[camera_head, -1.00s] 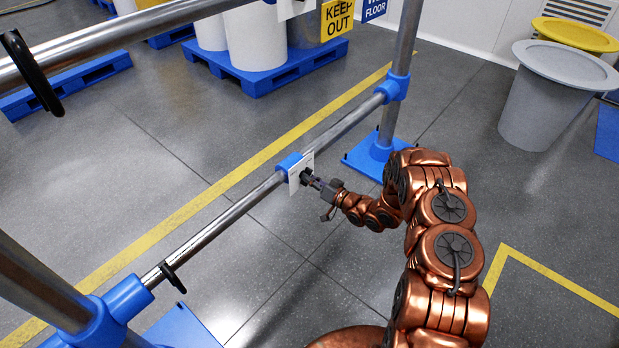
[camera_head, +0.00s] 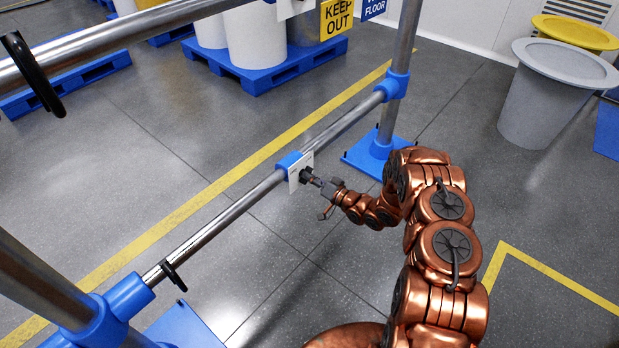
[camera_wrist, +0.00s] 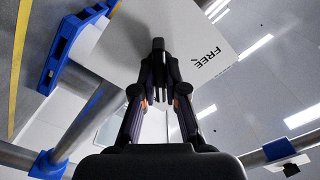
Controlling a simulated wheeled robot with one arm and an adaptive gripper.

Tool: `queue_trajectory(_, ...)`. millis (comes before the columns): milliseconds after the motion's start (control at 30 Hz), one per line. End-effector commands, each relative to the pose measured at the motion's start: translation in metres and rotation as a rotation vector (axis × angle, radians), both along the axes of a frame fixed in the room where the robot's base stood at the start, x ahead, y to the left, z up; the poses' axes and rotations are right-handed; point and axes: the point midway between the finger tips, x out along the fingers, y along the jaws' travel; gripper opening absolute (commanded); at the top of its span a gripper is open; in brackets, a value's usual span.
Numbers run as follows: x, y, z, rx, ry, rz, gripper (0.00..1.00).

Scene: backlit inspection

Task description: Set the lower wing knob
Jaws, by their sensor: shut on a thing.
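The lower wing knob (camera_wrist: 158,46) is dark and sits in front of a white plate (camera_wrist: 205,22) in the wrist view. The plate carries the word "FREE" and a small mark beside it. In the head view the knob (camera_head: 306,175) is on the plate (camera_head: 294,180) fixed to the lower rail. My gripper (camera_head: 317,182) reaches it from the right and is shut on it. In the wrist view both fingers of my gripper (camera_wrist: 160,88) close in on the knob, hiding part of it.
The lower rail (camera_head: 222,222) runs between posts with blue joints and blue feet (camera_head: 368,155). An upper rail (camera_head: 110,35) carries another white plate (camera_head: 290,9). A black hook (camera_head: 172,276) hangs on the lower rail.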

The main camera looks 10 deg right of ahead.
Motion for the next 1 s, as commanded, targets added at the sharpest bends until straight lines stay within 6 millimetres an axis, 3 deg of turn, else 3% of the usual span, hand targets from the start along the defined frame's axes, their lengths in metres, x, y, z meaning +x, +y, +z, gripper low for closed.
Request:
queue_trajectory(267, -0.001, 0.001, -0.002, 0.000, 0.003, 0.001, 0.36)
queue_trajectory(667, -0.005, -0.004, -0.001, -0.001, 0.002, -0.001, 0.36)
queue_trajectory(1000, -0.049, -0.037, 0.000, 0.001, 0.002, -0.004, 0.36)
